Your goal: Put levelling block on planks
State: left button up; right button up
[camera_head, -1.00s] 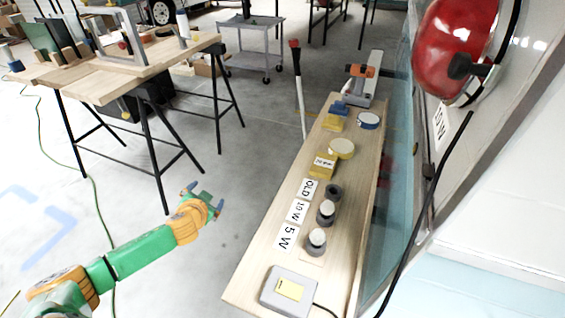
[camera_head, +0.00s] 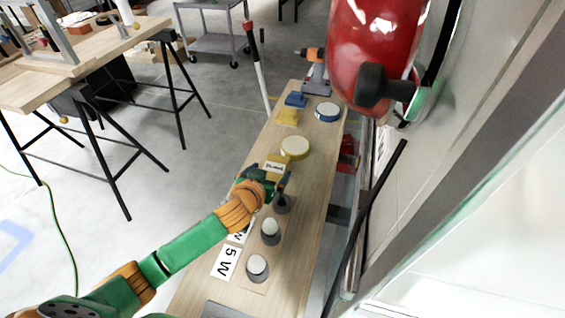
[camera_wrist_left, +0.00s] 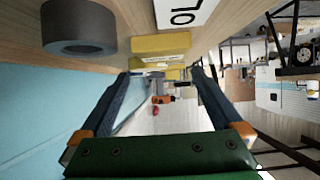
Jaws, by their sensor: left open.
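A yellow block (camera_head: 286,117), possibly the levelling block, lies on the long wooden bench. A second yellow block (camera_head: 275,168) with a white label lies nearer, just beyond my left gripper (camera_head: 268,178). In the left wrist view a yellow block (camera_wrist_left: 160,43) shows ahead of the open fingers (camera_wrist_left: 160,95), apart from them, with more yellow behind it. My left gripper is open and empty, low over the bench near the dark ring. I cannot make out which pieces are the planks. My right gripper is not in view.
A dark ring (camera_head: 282,204) stands close to my left gripper, and shows large in the wrist view (camera_wrist_left: 78,27). Grey-and-white cylinders (camera_head: 270,231) stand nearer. A yellow roll (camera_head: 294,147) and drill (camera_head: 314,70) lie farther along. A red rounded body (camera_head: 375,50) overhangs at right.

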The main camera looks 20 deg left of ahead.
aim_at(274, 169)
pick_arm(q)
jog(key=w+f, duration=0.1)
jog(key=w, duration=0.1)
jog(key=w+f+b, duration=0.1)
jog(key=f, duration=0.1)
jog(key=shift+w+a+f, duration=0.15)
jog(key=shift+w+a, duration=0.05)
jog(key=shift+w, duration=0.3)
jog(key=shift+c, duration=0.6)
jog(key=c, duration=1.3)
jog(key=shift+r, duration=0.2)
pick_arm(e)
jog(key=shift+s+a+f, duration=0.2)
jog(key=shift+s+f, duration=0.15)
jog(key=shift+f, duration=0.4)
